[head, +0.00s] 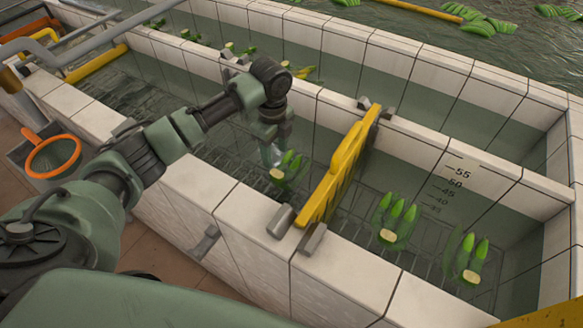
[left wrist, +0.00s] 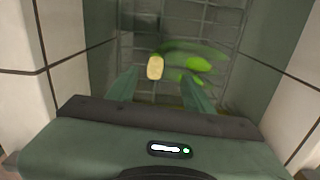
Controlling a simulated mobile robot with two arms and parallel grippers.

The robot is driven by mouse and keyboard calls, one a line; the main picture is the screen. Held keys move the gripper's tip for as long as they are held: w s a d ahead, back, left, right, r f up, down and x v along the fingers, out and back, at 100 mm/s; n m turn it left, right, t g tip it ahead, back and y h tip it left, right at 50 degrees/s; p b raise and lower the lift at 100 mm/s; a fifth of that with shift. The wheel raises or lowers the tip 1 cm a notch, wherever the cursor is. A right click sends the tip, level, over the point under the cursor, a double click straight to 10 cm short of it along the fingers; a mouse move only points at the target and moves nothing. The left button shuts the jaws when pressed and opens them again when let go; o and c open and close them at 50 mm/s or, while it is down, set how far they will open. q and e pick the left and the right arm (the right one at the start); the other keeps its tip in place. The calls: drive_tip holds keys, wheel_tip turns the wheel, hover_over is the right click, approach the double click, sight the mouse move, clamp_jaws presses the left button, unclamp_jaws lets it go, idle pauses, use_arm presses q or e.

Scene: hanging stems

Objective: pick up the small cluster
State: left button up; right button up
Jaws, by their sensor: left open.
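A green banana cluster (head: 291,165) with a pale cut crown sits in the water of the tiled trough, left of the yellow barrier. My left gripper (head: 273,150) is over it, pointing down, with its tips close to the cluster. In the left wrist view the green fingers of the cluster (left wrist: 198,64) and its pale crown (left wrist: 155,68) show just beyond the tips of my open left gripper (left wrist: 158,88). Part of the cluster is dark under water. I cannot tell whether the gripper touches it. My right gripper is not in view.
A yellow toothed barrier (head: 343,166) spans the trough just right of the gripper. Two more clusters, one at the middle (head: 397,215) and one farther right (head: 472,262), sit beyond it. White tiled walls (head: 250,221) border the trough. An orange-rimmed net (head: 53,156) is at left.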

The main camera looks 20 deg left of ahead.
sight(277, 173)
use_arm(q)
drive_tip(key=shift+s+f, duration=0.3)
drive_tip(key=shift+f, duration=0.5)
drive_tip(key=f, duration=0.1)
drive_tip(key=f+p, duration=0.1)
drive_tip(key=f, duration=0.3)
drive_tip(key=shift+s+d+p, duration=0.1)
drive_tip(key=shift+d+p, duration=0.15)
drive_tip(key=shift+p, duration=0.05)
clamp_jaws()
drive_tip(key=shift+r, duration=0.1)
